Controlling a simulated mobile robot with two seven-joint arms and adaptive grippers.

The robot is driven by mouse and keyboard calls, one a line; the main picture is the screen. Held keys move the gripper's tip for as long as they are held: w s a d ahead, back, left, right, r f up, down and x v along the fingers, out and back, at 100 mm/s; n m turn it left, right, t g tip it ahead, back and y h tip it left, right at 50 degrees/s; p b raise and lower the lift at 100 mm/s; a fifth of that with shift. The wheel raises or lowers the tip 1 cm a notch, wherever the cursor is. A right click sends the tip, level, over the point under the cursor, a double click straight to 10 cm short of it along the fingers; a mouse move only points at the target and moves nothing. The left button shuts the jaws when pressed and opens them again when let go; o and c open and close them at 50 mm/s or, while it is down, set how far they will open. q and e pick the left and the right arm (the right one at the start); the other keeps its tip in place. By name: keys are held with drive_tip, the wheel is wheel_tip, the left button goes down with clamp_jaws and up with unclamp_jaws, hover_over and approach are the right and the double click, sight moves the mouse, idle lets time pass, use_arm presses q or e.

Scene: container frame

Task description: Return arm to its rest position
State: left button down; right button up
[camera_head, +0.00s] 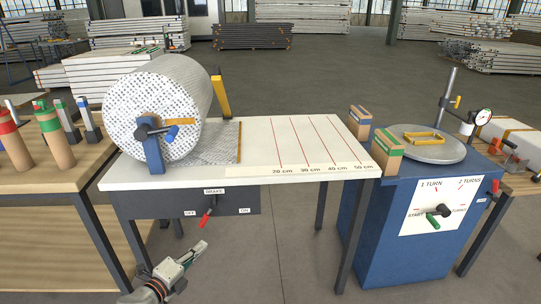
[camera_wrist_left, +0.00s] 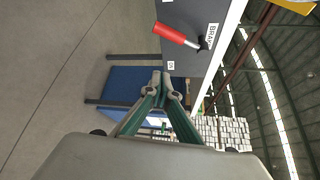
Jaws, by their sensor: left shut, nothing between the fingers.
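My left gripper (camera_head: 200,250) shows at the bottom of the head view, low in front of the white-topped table (camera_head: 270,178). It is shut and empty, with its fingertips pointing up and right. In the left wrist view its fingers (camera_wrist_left: 162,78) meet at the tips. The red brake lever (camera_head: 207,217) hangs from the dark panel under the table top, above and apart from the gripper. The same red lever (camera_wrist_left: 176,34) shows at the top of the left wrist view. My right gripper is in neither view.
A large patterned roll (camera_head: 160,100) lies on the table's left part. A blue cabinet (camera_head: 390,245) with a round plate (camera_head: 432,150) stands at the right. Floor (camera_head: 280,240) under the table is open between the legs.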

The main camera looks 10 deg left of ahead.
use_arm(q)
drive_tip(key=s+d+f+n+g+p, duration=0.1)
drive_tip(key=s+d+n, duration=0.3)
drive_tip(key=s, duration=0.6)
drive_tip(key=s+d+f+n+g+p, duration=0.2)
drive_tip(key=s+d+n, duration=0.3)
drive_tip(key=s+n, duration=0.4)
drive_tip(key=s+d+f+n+g+y+p, duration=0.1)
drive_tip(key=s+d+n, duration=0.4)
drive_tip(key=s, duration=0.6)
drive_tip(key=shift+f+n+g+p, duration=0.7)
drive_tip(key=shift+p, duration=0.4)
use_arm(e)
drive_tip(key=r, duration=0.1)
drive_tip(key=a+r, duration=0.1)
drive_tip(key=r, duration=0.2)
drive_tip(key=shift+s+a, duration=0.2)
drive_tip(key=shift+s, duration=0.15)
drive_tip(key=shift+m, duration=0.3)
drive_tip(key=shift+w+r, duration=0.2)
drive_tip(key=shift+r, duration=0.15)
